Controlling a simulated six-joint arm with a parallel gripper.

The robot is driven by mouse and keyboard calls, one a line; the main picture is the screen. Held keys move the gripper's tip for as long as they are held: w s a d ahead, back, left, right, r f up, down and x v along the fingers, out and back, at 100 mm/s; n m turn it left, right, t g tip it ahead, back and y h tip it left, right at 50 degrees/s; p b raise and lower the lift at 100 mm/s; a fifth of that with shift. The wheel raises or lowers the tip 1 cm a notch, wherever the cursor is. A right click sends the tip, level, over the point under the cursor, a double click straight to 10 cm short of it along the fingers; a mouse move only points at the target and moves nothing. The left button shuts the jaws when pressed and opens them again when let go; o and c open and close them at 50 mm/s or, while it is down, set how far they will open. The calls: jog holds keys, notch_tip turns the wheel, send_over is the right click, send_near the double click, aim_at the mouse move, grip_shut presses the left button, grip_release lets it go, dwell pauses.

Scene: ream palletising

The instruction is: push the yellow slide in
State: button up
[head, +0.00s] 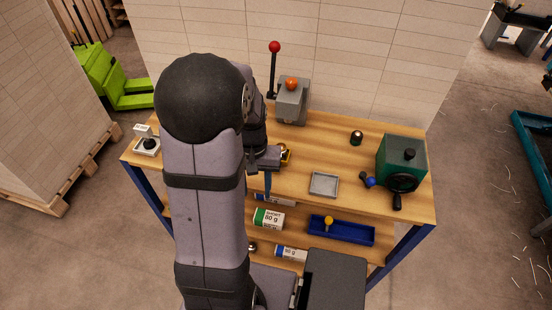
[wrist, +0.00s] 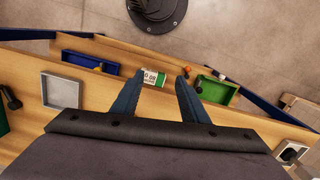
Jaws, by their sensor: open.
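A yellow-and-black piece (head: 285,153) shows on the tabletop beside my wrist in the head view, mostly hidden by my arm; I cannot tell how far out it stands. Another yellow knob (head: 328,221) stands in a blue tray on the lower shelf; it also shows in the wrist view (wrist: 101,67). I cannot tell which of the two is the slide. My gripper (head: 267,185) hangs near the bench's front edge, left of the grey tray. In the wrist view my gripper (wrist: 162,74) has its two blue fingers apart, with nothing held between them.
On the bench (head: 350,150) are a grey lever box (head: 291,102), a grey tray (head: 324,184), a dark button (head: 356,138) and a green crank box (head: 402,160). A white joystick box (head: 147,146) stands left. Paper reams (head: 268,218) and a blue tray (head: 341,231) lie below.

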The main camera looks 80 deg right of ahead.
jog(key=shift+m+h, duration=0.3)
jog(key=shift+m, duration=0.5)
jog(key=s+d, duration=0.1)
jog(key=d, duration=0.1)
jog(key=s+d+r, duration=0.1)
jog(key=d, duration=0.2)
jog(key=s+d+r, duration=0.1)
jog(key=d, duration=0.1)
jog(key=shift+s+d, duration=0.2)
jog(key=shift+m+h, duration=0.4)
jog(key=shift+h, duration=0.1)
jog(key=d+r, duration=0.4)
jog(key=shift+w+d+r, duration=0.25)
jog(key=shift+d+r, duration=0.05)
jog(key=shift+d, duration=0.1)
jog(key=shift+a+r+m+y, duration=0.3)
jog(key=shift+a+m+y, duration=0.1)
jog(key=shift+a, duration=0.3)
jog(key=shift+f, duration=0.45)
jog(key=shift+f+p, duration=1.15)
jog(key=shift+f, duration=2.1)
grip_shut()
